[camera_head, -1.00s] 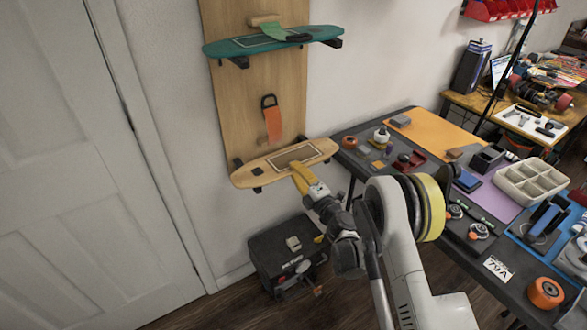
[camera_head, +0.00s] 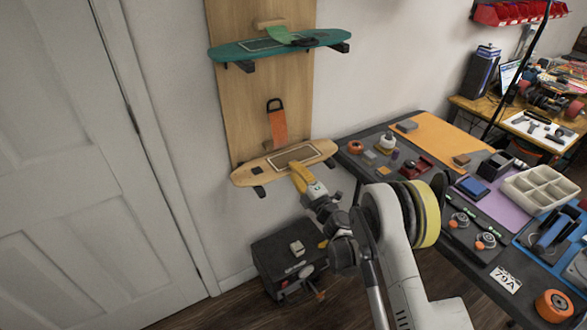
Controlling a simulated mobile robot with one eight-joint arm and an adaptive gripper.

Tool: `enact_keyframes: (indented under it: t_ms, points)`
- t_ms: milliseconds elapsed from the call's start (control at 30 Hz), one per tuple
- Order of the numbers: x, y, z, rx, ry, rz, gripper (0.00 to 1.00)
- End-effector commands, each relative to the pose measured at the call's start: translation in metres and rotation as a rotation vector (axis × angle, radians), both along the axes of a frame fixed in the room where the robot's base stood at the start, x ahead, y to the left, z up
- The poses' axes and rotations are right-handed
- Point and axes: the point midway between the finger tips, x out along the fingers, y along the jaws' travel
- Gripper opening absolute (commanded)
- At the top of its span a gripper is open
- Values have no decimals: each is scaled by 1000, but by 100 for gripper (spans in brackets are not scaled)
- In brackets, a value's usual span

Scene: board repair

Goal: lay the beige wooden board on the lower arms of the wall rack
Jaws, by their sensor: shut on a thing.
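The beige wooden board (camera_head: 252,172) is level or nearly so at the lower arms of the wall rack (camera_head: 223,120). A dark lower arm (camera_head: 259,191) shows under its left part; I cannot tell whether the board touches it. The right lower arm is mostly hidden. My gripper (camera_head: 300,175), with yellow fingers, is shut on the board's near edge, right of its middle. A teal board (camera_head: 232,51) lies on the upper arms of the rack.
An orange strap (camera_head: 278,128) hangs on the rack between the boards. A dark toolbox (camera_head: 285,262) stands on the floor below. A cluttered workbench (camera_head: 350,168) lies to the right, close to my arm. A white door (camera_head: 70,180) is at the left.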

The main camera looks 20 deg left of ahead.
Motion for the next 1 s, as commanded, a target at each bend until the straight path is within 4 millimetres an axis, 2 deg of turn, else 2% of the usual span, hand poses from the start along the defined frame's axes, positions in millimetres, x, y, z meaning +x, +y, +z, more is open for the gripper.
enact_keyframes:
  t_ms: [467, 500, 533, 567, 767, 900, 1000]
  points:
    - [0, 0, -4, 0, 0, 0, 0]
    - [0, 0, -4, 0, 0, 0, 18]
    - [0, 0, -4, 0, 0, 0, 27]
    - [0, 0, -4, 0, 0, 0, 31]
    - [0, 0, -4, 0, 0, 0, 31]
    - [0, 0, -4, 0, 0, 0, 69]
    - [0, 0, -4, 0, 0, 0, 69]
